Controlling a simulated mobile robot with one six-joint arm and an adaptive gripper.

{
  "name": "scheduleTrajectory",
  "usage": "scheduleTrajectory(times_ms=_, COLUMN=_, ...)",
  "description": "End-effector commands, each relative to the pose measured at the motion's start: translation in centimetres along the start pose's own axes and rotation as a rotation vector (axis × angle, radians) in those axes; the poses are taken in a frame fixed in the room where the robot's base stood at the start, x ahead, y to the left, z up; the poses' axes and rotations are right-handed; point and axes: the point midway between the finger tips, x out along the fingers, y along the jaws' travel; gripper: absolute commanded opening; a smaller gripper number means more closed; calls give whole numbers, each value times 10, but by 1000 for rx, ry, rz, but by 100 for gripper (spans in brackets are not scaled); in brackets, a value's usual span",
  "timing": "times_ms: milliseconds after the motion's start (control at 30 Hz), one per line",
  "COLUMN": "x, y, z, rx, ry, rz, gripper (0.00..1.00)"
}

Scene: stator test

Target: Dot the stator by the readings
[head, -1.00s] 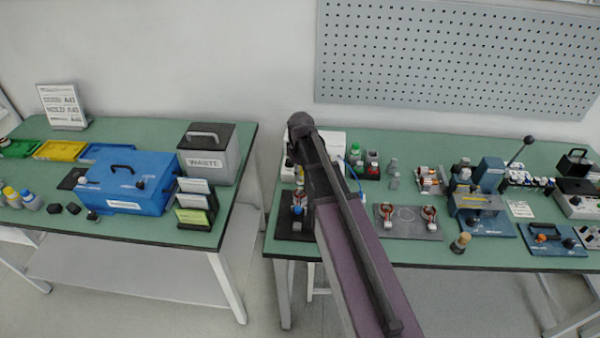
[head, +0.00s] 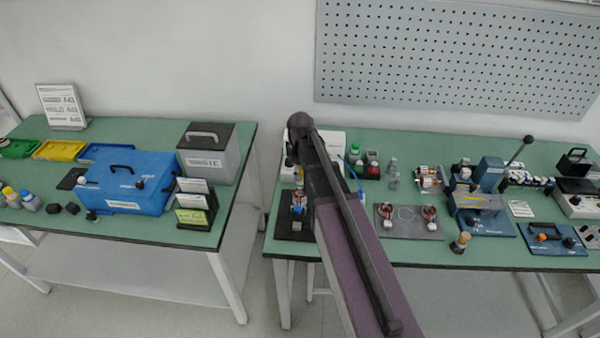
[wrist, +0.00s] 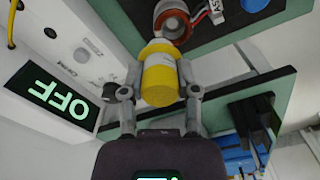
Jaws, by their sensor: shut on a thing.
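In the wrist view my gripper (wrist: 161,84) is shut on a yellow bottle (wrist: 160,82), with a finger on each side. The bottle's narrower, paler end points at a stator (wrist: 173,20) with a copper-coloured ring and a white tag. This end overlaps the ring's near edge in the picture; I cannot tell whether they touch. The stator is on a dark plate (wrist: 225,22). A white meter (wrist: 72,38) at the left has a green display (wrist: 55,98) reading OFF, upside down.
Two more stators (head: 384,211) (head: 429,213) sit on a grey mat (head: 407,233) to the right of my arm. Capped bottles (head: 372,157), a blue press (head: 488,174) and other fixtures fill the bench's right. The left bench holds a blue case (head: 125,183) and a waste bin (head: 208,160).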

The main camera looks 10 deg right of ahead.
Motion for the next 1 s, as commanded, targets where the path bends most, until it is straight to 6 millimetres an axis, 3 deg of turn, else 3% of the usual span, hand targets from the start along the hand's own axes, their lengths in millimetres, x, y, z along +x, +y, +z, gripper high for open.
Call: scheduleTrajectory(times_ms=1000, x=9, y=0, z=0, rx=0, ry=0, rz=0, gripper=0)
